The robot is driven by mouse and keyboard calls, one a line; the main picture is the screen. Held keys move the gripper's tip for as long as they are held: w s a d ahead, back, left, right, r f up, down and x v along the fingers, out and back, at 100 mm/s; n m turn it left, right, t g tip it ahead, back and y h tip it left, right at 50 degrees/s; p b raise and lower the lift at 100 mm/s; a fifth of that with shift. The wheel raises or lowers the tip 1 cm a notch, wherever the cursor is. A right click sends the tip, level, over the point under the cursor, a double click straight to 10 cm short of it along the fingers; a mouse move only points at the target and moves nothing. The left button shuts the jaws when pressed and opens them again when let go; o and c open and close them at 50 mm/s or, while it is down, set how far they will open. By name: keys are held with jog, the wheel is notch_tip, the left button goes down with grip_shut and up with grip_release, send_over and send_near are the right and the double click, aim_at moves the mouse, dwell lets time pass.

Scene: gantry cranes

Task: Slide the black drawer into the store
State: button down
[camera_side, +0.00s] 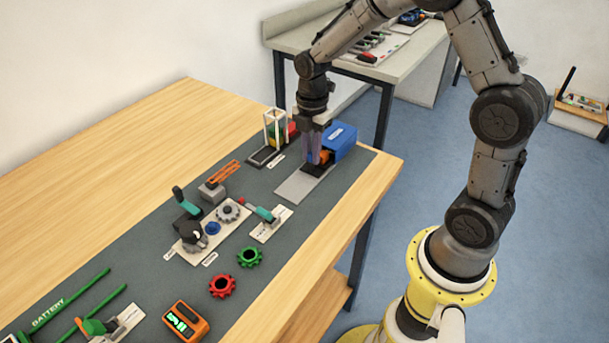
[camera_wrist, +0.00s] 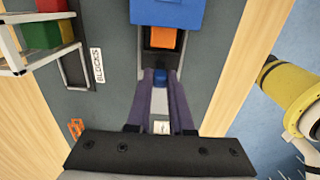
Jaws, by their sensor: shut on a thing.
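The store is a blue box (camera_side: 343,138) at the far end of the mat; its front edge also shows in the wrist view (camera_wrist: 180,12). The black drawer (camera_side: 313,171) sticks out of the store's mouth, with an orange block (camera_wrist: 162,38) in it. The drawer's dark inside shows around the block in the wrist view (camera_wrist: 160,54). My gripper (camera_wrist: 160,78) points down in front of the drawer, with its fingers closed on a small dark blue handle (camera_wrist: 160,74). In the side view my gripper (camera_side: 315,157) hides part of the drawer front.
A light grey plate (camera_side: 296,188) lies in front of the store. A white-framed rack (camera_wrist: 35,50) with red and green blocks stands close on the left, by a BLOCKS label (camera_wrist: 98,66). Gears and other fixtures sit farther along the mat. The table edge is near on the right.

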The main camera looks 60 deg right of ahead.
jog(key=shift+w+d+r, duration=0.1)
jog(key=shift+d, duration=2.05)
jog(key=c, duration=0.7)
grip_release()
jog(key=shift+a, duration=0.1)
notch_tip(320, 180, up, 7)
jog(key=shift+f, duration=0.1)
